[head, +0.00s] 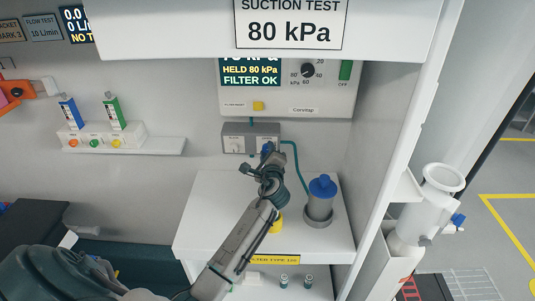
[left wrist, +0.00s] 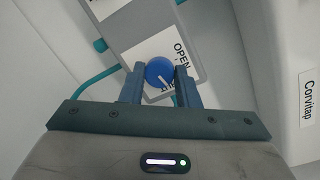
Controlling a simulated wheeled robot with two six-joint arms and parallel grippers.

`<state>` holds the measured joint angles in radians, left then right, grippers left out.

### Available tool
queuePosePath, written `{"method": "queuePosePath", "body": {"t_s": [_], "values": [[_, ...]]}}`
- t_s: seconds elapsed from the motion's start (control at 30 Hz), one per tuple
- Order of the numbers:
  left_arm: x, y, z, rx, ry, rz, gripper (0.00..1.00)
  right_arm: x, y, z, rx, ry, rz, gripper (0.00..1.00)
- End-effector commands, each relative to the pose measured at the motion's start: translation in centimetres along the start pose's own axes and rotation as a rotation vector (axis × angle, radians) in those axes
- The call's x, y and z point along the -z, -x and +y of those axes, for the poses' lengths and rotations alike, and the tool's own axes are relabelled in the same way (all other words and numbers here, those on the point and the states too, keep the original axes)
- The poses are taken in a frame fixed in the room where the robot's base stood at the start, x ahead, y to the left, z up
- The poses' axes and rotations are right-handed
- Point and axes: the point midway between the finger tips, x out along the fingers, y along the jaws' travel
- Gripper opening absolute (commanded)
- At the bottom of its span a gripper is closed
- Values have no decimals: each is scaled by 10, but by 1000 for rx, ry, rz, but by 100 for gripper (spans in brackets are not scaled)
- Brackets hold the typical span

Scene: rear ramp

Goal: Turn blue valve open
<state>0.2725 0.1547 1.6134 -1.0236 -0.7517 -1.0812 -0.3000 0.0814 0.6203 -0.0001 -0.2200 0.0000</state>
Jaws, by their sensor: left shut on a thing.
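The blue valve (left wrist: 158,70) is a round blue knob with a white pointer line. It sits on a grey box (head: 237,137) fixed to the back wall, with teal tubing running from it. In the left wrist view the pointer slants toward the lower right, and a white label reading OPEN is beside the knob. My left gripper (left wrist: 160,88) is shut on the knob, one finger on each side. In the head view my left gripper (head: 265,152) reaches up to the right end of the box and mostly hides the knob. My right gripper is not in view.
A grey canister with a blue cap (head: 321,198) stands on the white shelf (head: 213,205), right of my left arm. A panel (head: 285,100) above reads HELD 80 kPa, FILTER OK. Blue and green vials (head: 113,113) stand on a rack at left. A white side wall closes the right.

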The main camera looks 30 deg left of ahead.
Motion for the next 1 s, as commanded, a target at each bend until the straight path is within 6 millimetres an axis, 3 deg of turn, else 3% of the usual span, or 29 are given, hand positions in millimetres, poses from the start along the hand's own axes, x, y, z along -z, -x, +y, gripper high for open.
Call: {"method": "queuePosePath", "body": {"t_s": [1.0], "values": [[0, 0, 3, -93, 945, 84, 6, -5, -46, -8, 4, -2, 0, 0]]}}
